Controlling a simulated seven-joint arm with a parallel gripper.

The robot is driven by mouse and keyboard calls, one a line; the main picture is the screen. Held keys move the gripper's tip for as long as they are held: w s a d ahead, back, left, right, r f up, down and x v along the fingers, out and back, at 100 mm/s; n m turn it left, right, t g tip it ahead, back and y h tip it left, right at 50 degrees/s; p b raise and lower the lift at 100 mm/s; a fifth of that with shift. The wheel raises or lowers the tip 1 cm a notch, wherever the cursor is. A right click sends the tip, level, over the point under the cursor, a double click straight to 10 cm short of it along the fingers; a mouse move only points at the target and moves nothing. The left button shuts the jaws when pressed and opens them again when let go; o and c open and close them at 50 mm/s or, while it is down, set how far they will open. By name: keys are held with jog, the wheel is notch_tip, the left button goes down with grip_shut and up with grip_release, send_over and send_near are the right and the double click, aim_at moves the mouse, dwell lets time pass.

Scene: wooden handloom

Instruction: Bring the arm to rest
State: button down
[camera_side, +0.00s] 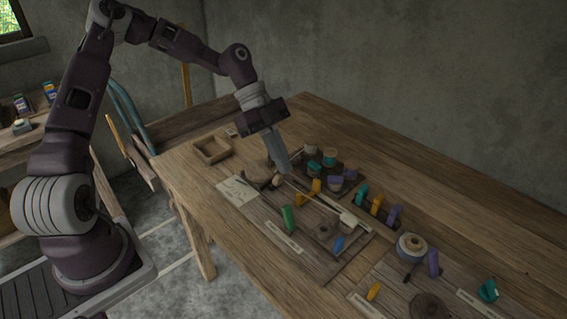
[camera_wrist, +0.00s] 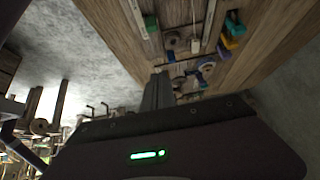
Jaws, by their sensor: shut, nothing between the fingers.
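My gripper (camera_side: 281,165) points down over the far-left part of the wooden table (camera_side: 330,115), its fingers together and nothing held. In the side view its tips are near a round wooden piece (camera_side: 257,174) and a cluster of small pots; I cannot tell whether they touch anything. In the wrist view my gripper (camera_wrist: 158,78) shows as closed dark fingers against the table top, above the dark gripper body with its green light.
A small wooden tray (camera_side: 211,151) stands at the table's far left. Green (camera_side: 288,218), yellow, purple and blue pieces stand on boards to the right. A blue-and-cream spool (camera_side: 411,246) is near the front. The table's back strip is clear up to the grey wall.

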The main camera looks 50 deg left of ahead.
jog(key=s+d+r+n+t+y, duration=0.1)
jog(key=s+r+n+t+y, duration=0.1)
jog(key=s+r+n, duration=0.5)
jog(key=s+r+n+t+y, duration=0.25)
jog(key=s+n, duration=0.25)
jog(key=s, duration=0.4)
jog(key=s+d+r+n+t+y, duration=0.1)
jog(key=s+r+n+y, duration=0.2)
jog(key=s+r+n, duration=0.45)
jog(key=w+d+f+m+g, duration=0.2)
jog(key=w+f+m, duration=0.3)
jog(key=w+m, duration=0.4)
jog(key=w+d+f+m+g, duration=0.2)
jog(key=w+f+m, duration=0.45)
jog(key=w, duration=0.45)
jog(key=w+f+m, duration=0.1)
jog(key=f, duration=0.4)
jog(key=w+a+f+m+g, duration=0.1)
jog(key=f, duration=0.5)
jog(key=w+f+m, duration=0.1)
jog(key=f+m, duration=0.1)
jog(key=f, duration=0.4)
jog(key=shift+w+a+g+h, duration=0.2)
jog(key=shift+w+g+h, duration=0.05)
jog(key=shift+w+h, duration=0.1)
jog(key=shift+s+a, duration=0.1)
jog(key=shift+a, duration=0.3)
